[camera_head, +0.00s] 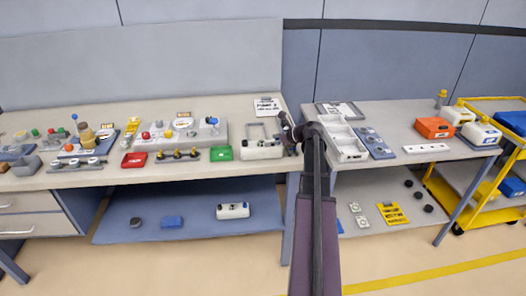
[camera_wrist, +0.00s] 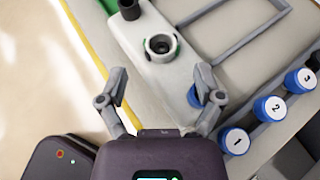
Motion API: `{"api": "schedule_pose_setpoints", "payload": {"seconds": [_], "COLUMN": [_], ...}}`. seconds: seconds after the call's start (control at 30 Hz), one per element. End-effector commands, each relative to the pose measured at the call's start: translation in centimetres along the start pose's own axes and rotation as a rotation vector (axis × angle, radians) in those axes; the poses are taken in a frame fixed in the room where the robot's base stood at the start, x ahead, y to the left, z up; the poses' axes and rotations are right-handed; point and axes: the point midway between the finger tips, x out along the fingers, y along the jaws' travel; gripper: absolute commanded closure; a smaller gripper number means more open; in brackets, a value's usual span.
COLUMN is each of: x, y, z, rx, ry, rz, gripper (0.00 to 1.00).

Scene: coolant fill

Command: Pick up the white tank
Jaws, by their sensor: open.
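A white tank (camera_head: 262,151) sits at the right front of the left bench, next to a green tray. In the wrist view the white tank (camera_wrist: 155,70) shows from above, with a dark-rimmed round opening and a black cap on top. My gripper (camera_head: 290,133) is just right of the tank in the head view. In the wrist view my gripper (camera_wrist: 160,98) is open, its two fingers spread toward the tank's near part. The right finger overlaps the tank's edge in the picture; contact cannot be told. Nothing is held.
Blue round pieces numbered 1, 2 and 3 (camera_wrist: 271,108) lie right of the tank in the wrist view. A grey frame (camera_wrist: 228,35) stands beside it. A green tray (camera_head: 221,153) is to its left. Another white tank (camera_head: 233,211) lies on the lower shelf.

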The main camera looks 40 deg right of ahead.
Motion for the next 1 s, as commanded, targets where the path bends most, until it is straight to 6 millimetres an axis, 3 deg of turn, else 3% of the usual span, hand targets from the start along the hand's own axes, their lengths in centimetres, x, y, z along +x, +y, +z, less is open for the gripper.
{"api": "schedule_pose_setpoints", "payload": {"seconds": [0.4,1.0], "x": [4.4,4.5], "y": [-0.1,-0.1], "z": [0.0,0.2], "rx": [-0.001,0.000], "ry": [0.000,0.000], "rz": [0.001,0.000], "gripper": [0.15,0.15]}}
